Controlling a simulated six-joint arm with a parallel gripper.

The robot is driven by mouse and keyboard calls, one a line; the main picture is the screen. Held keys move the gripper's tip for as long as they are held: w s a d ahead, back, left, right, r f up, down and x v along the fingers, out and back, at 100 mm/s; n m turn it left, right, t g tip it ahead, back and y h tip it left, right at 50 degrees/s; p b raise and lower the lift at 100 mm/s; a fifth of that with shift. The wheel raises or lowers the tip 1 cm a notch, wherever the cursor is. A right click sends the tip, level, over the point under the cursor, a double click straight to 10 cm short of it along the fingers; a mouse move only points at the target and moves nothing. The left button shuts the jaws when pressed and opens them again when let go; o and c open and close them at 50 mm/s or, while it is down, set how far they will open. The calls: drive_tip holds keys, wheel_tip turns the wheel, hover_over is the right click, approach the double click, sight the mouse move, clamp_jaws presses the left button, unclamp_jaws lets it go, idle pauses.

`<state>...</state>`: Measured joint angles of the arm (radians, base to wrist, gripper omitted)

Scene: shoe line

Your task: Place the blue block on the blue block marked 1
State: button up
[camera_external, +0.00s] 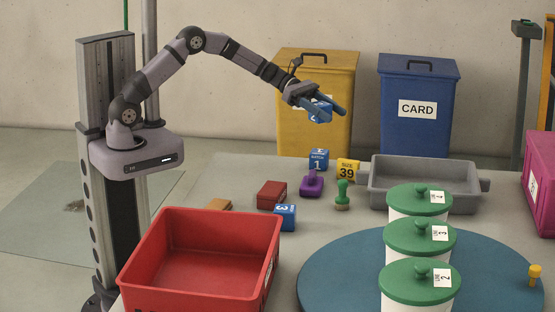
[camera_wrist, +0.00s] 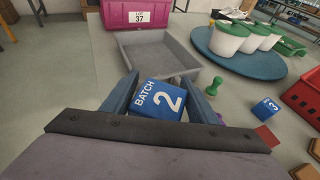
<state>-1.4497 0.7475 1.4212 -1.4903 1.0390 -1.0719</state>
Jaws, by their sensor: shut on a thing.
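My gripper (camera_external: 324,106) is shut on a blue block (camera_external: 319,113), high above the far part of the table. In the wrist view this block (camera_wrist: 159,99) sits between the two fingers and reads BATCH 2. The blue block marked 1 (camera_external: 319,161) stands on the table, below the held block in the external picture. It is apart from the held block, and I cannot make it out in the wrist view.
Another blue block, marked 3 (camera_external: 285,217), lies near the red crate (camera_external: 135,272). A purple stamp (camera_external: 312,184), a yellow SIZE 39 block (camera_external: 347,168) and a green stamp (camera_external: 342,197) stand close to block 1. A grey tray (camera_external: 377,190) is to the right.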

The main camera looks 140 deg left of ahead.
drive_tip(key=shift+f+b, duration=0.75)
drive_tip(key=shift+f, duration=4.3)
drive_tip(key=shift+f, duration=0.15)
drive_tip(key=o, duration=1.1)
drive_tip(key=shift+o, duration=0.2)
drive_tip(key=shift+r, duration=0.2)
drive_tip(key=v, duration=1.2)
drive_tip(key=shift+p, duration=0.45)
drive_tip(key=shift+d, duration=0.15)
